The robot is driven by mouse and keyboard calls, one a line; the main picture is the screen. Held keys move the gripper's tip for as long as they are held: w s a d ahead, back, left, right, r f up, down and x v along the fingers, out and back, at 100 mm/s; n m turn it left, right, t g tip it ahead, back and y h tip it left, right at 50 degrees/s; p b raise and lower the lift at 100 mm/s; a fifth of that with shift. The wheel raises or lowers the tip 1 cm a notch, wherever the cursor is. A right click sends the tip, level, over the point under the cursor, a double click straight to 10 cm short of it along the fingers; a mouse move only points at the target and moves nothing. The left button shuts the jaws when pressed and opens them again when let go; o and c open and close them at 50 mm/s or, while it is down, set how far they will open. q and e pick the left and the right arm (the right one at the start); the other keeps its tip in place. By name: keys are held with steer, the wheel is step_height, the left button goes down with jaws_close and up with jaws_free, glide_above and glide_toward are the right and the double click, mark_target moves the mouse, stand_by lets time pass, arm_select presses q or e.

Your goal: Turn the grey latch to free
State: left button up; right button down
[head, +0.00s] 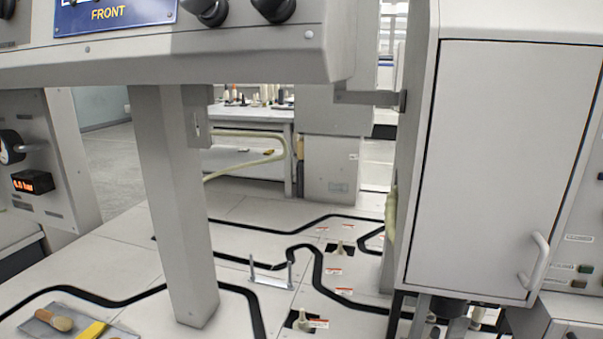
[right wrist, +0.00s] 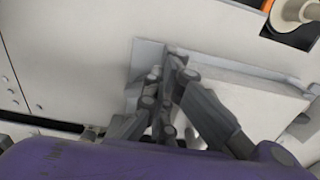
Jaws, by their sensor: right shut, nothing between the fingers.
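My right gripper (right wrist: 172,58) shows in the right wrist view with its dark fingers together and nothing between them. Its fingertips are over or against a light grey plate (right wrist: 146,58) with a raised pale block (right wrist: 235,90) beside it; I cannot tell whether they touch. I cannot pick out the grey latch for certain in either view. In the head view I cannot make out the right gripper clearly. My left gripper is not in view.
A white cabinet door (head: 500,165) with a handle (head: 535,268) fills the right of the head view. A grey post (head: 178,205) stands at left. A bobbin (right wrist: 298,10) sits in an orange-edged opening.

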steer(key=shift+s+d+f, duration=0.3)
steer(key=shift+d+f, duration=0.15)
steer(key=shift+s+d, duration=0.2)
steer(key=shift+d, duration=0.25)
steer(key=shift+s+d+p, duration=0.15)
steer(key=shift+d+p, duration=0.15)
steer(key=shift+d, duration=0.95)
steer(key=shift+s, duration=0.15)
steer(key=shift+s+p, duration=0.25)
steer(key=shift+p, duration=0.15)
step_height(320, 180, up, 6)
steer(key=p, duration=0.3)
steer(key=shift+w+a+r+p, duration=0.15)
steer(key=shift+a+r+p, duration=0.05)
steer(key=shift+a+p, duration=0.15)
